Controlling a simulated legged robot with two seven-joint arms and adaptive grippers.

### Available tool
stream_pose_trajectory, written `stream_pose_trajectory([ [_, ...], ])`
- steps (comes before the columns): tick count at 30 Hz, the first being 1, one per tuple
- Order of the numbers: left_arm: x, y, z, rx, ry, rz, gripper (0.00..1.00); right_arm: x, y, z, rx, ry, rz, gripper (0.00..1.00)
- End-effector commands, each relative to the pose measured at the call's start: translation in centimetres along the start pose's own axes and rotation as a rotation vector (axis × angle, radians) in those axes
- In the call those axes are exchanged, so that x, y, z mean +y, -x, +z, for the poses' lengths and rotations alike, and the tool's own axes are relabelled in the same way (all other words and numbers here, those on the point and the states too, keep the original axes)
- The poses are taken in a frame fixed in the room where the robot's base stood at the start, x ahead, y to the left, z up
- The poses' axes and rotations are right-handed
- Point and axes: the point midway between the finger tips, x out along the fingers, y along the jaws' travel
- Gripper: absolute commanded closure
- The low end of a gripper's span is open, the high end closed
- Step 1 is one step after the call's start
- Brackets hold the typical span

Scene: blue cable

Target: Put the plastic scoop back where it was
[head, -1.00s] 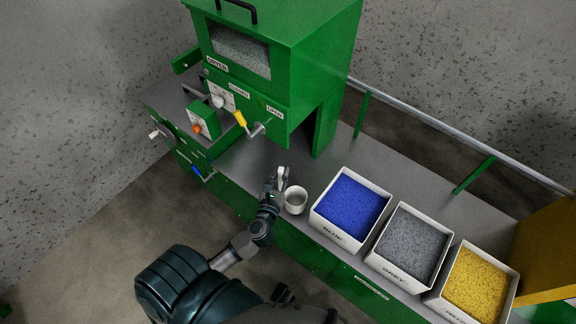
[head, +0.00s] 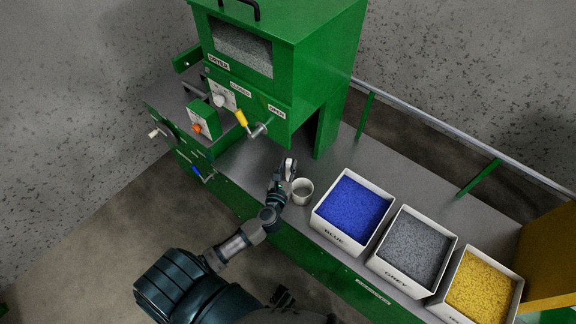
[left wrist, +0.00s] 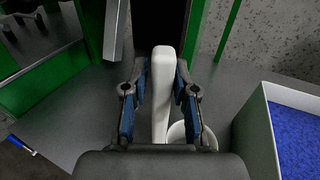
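The plastic scoop is a white cup (head: 302,191) with an upright white handle. My left gripper (head: 288,170) is shut on the handle, near the bench's front edge and left of the blue box. In the left wrist view the handle (left wrist: 163,85) stands between the two blue-padded fingers, and part of the cup (left wrist: 178,134) shows below. I cannot tell whether the cup touches the bench. A dark shape at the bottom of the head view looks like my right gripper (head: 282,298); its fingers are unclear.
White boxes of blue (head: 318,214), grey (head: 373,262) and yellow (head: 434,305) granules stand in a row to the right on the grey bench (head: 250,165). The green dryer (head: 305,90) with its yellow-handled lever (head: 241,117) rises behind. Bench between dryer and scoop is clear.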

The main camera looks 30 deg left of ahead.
Motion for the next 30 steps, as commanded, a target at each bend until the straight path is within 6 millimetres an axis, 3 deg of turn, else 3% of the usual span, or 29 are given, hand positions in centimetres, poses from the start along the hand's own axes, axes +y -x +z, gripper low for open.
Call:
stream_pose_trajectory([
  [13, 0.0, 0.9, -0.1, 0.001, 0.004, -0.003, 0.56, 0.1, 0.0, -0.1, 0.001, 0.000, 0.004, 1.00],
  [24, 0.0, 8.7, -0.1, 0.002, 0.004, -0.003, 0.56, -0.1, -0.5, 0.2, -0.006, 0.000, 0.000, 1.00],
  [30, -0.2, 11.5, 0.0, 0.000, 0.000, -0.003, 0.56, -0.1, 0.4, -0.6, 0.007, -0.001, 0.000, 1.00],
])
